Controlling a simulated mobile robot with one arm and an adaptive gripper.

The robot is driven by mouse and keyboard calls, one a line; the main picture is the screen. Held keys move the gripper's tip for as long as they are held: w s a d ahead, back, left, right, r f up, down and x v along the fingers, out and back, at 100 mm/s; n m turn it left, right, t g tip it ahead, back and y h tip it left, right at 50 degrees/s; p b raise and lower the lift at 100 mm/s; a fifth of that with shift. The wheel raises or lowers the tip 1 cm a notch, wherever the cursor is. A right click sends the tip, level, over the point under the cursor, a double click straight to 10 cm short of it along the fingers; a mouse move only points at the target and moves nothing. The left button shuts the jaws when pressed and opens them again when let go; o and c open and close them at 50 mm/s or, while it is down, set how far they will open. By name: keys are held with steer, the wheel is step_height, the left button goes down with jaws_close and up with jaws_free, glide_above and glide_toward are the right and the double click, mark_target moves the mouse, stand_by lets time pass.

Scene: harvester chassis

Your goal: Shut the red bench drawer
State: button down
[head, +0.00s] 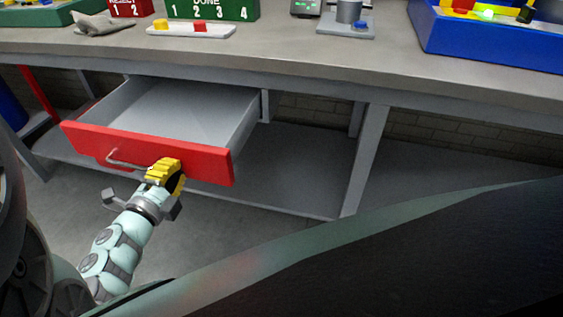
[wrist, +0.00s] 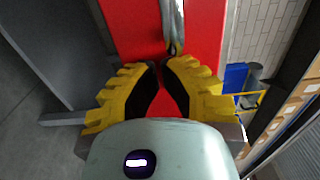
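The red drawer front (head: 205,159) belongs to an open, empty grey drawer (head: 190,100) pulled out under the bench. A grey metal bar handle (head: 125,163) is on its front. My gripper (head: 166,168) has yellow padded fingers and is at the drawer front, just right of the handle's middle. In the wrist view the red front (wrist: 205,30) fills the space ahead, with the handle (wrist: 172,25) just beyond the fingertips. The fingers (wrist: 162,72) are close together with a narrow gap and nothing seen between them. Whether they touch the front is not clear.
The grey bench top (head: 300,55) holds a white tray (head: 190,31) with small blocks, a green bin (head: 215,10) and a blue bin (head: 450,40). A bench leg (head: 363,160) and lower shelf (head: 290,180) stand right of the drawer. Floor below the drawer is clear.

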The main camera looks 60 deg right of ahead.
mark_target(217, 119)
steer(key=b+x, duration=0.5)
steer(key=x, duration=1.8)
steer(key=shift+s+d+f, duration=0.1)
steer(key=shift+s+f, duration=0.05)
steer(key=shift+b, duration=0.3)
steer(key=shift+f, duration=0.15)
steer(key=shift+a+r+p, duration=0.3)
steer(key=shift+a+p, duration=0.3)
steer(key=p+v, duration=0.3)
steer(key=v, duration=1)
steer(key=shift+f, duration=0.1)
